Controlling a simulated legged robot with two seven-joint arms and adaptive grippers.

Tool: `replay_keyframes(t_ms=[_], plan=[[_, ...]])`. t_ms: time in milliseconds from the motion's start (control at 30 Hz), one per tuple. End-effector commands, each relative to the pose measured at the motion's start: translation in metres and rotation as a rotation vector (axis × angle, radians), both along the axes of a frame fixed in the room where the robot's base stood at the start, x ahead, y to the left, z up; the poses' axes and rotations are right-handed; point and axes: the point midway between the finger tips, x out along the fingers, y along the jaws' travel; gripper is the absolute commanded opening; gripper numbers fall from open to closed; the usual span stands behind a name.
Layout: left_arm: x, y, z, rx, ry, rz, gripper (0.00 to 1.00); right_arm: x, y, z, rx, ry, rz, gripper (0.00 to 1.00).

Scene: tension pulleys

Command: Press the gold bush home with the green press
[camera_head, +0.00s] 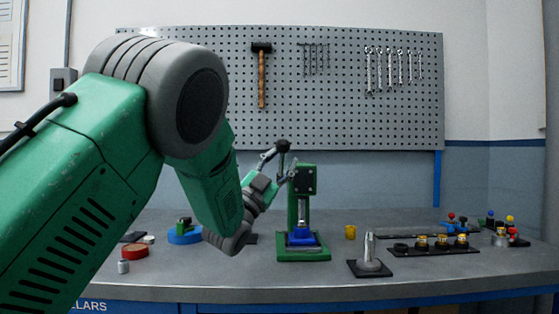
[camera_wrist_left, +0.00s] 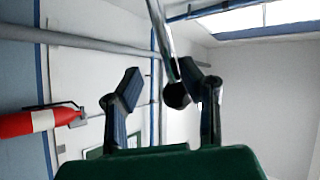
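The green press (camera_head: 305,180) stands on the bench with a blue block (camera_head: 302,237) at its base under the ram. My left gripper (camera_head: 277,167) is raised at the press's left, by its lever. In the wrist view its fingers (camera_wrist_left: 167,92) are apart; the lever's black knob (camera_wrist_left: 177,96) shows between them, nearer the right finger. I cannot tell whether they touch. A gold cylinder (camera_head: 350,232) stands on the bench right of the press. I cannot tell if a bush sits in the press. My right gripper is out of view.
A grey post on a black plate (camera_head: 369,268) stands front right. A black rack with gold-topped pieces (camera_head: 435,250) lies farther right. A pegboard with tools (camera_head: 345,110) hangs behind.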

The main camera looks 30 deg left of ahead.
Motion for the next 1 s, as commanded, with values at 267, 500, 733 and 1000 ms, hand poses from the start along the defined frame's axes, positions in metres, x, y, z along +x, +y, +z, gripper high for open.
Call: replay_keyframes(t_ms=[267,500,733,1000], plan=[[0.002,0.0,-0.003,0.0,0.007,-0.001,0.33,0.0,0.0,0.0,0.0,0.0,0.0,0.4],[0.002,0.003,-0.002,-0.002,0.003,0.001,0.33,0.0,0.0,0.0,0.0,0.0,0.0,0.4],[-0.004,0.006,-0.007,-0.004,0.005,0.005,0.33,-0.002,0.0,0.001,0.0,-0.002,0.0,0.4],[-0.043,0.013,-0.042,-0.005,0.008,0.005,0.33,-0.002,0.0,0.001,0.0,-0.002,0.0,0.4]])
